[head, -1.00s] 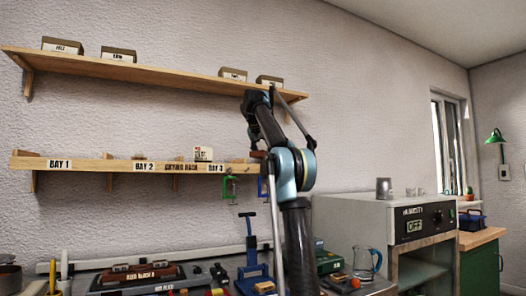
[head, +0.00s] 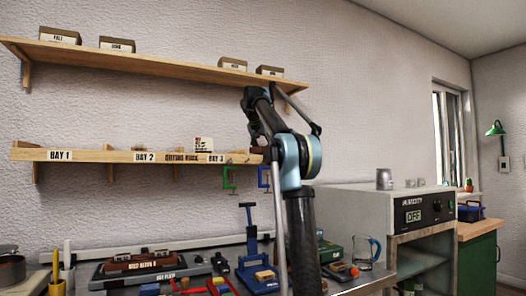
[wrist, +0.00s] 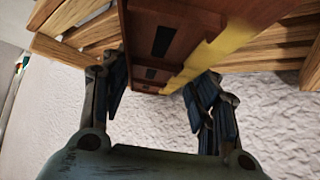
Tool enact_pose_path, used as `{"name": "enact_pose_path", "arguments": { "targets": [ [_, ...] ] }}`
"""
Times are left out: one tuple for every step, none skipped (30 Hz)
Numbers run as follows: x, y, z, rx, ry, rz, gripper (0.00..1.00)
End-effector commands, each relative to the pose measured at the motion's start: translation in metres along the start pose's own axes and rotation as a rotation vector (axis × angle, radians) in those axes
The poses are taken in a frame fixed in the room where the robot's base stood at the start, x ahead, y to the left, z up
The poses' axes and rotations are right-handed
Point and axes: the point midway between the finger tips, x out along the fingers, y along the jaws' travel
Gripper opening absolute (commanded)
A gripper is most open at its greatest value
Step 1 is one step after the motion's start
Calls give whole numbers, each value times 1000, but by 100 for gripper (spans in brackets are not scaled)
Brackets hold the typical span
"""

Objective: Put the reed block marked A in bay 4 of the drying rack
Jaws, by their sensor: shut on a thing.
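My gripper (wrist: 157,85) is shut on a reddish-brown block (wrist: 175,22) with dark slots and a yellow strip along one side. No letter shows on the block. In the wrist view it lies between wooden slats of a shelf, close to them; I cannot tell whether it touches. In the head view the drying rack (head: 100,156) is the lower wall shelf, labelled bay 1, bay 2 and bay 3 from the left. My arm covers its right end, and no bay 4 label shows. My gripper and most of the held block are hidden there.
Another reed block, labelled B (head: 140,258), lies on the bench. A small white labelled box (head: 204,145) stands on the rack near bay 3. Green (head: 229,180) and blue clamps hang below its right end. An upper shelf (head: 150,65) holds several boxes. A humidity cabinet (head: 365,215) stands right.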

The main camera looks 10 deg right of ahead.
Motion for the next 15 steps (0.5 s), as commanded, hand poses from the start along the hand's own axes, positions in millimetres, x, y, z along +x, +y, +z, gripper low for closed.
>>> {"name": "enact_pose_path", "arguments": {
  "targets": [
    [0,0,0,0,0,0,18],
    [1,0,1,0,0,0,18],
    [2,0,1,0,0,0,18],
    [2,0,2,0,0,0,18],
    [2,0,2,0,0,0,18],
    [3,0,2,0,0,0,18],
    [3,0,2,0,0,0,18],
    [3,1,3,0,0,0,18],
    [4,1,3,1,0,1,18],
    [4,1,3,1,0,1,18],
    [4,1,4,1,0,1,18],
    [5,1,4,1,0,1,18],
    [5,1,4,1,0,1,18],
    [6,1,5,1,0,1,18],
    [6,1,5,1,0,1,18]
  ]
}}
